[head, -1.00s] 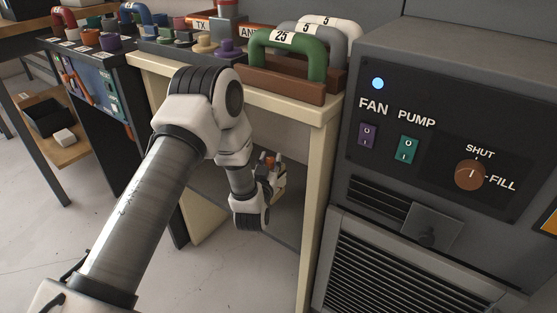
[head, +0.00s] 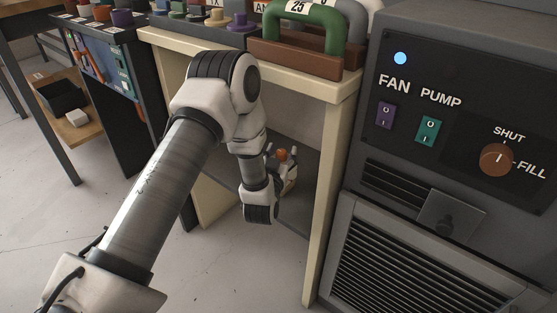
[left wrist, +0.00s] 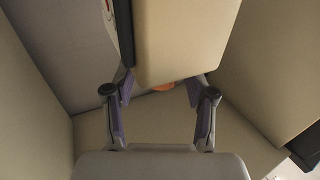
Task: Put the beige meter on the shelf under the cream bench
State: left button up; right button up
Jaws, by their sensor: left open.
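The beige meter (head: 291,180) with an orange knob is under the cream bench (head: 320,88), at the grey shelf (head: 292,214). It appears to stand there, but my wrist hides its base. My left gripper (head: 281,160) is under the bench at the meter, with its fingers spread. In the left wrist view the beige meter (left wrist: 185,40) fills the upper middle, just beyond and between the open fingers (left wrist: 160,92). The orange knob (left wrist: 163,87) shows at its near edge. Contact with the fingers cannot be told. My right gripper is not in view.
The bench leg (head: 325,205) stands close to the right of my left wrist. A dark cabinet (head: 450,90) with switches is right of it. A green handle (head: 305,28) stands on the bench top. The floor in front is clear.

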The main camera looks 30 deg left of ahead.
pick_arm(q)
jog(key=v, duration=1.2)
dwell(1.8)
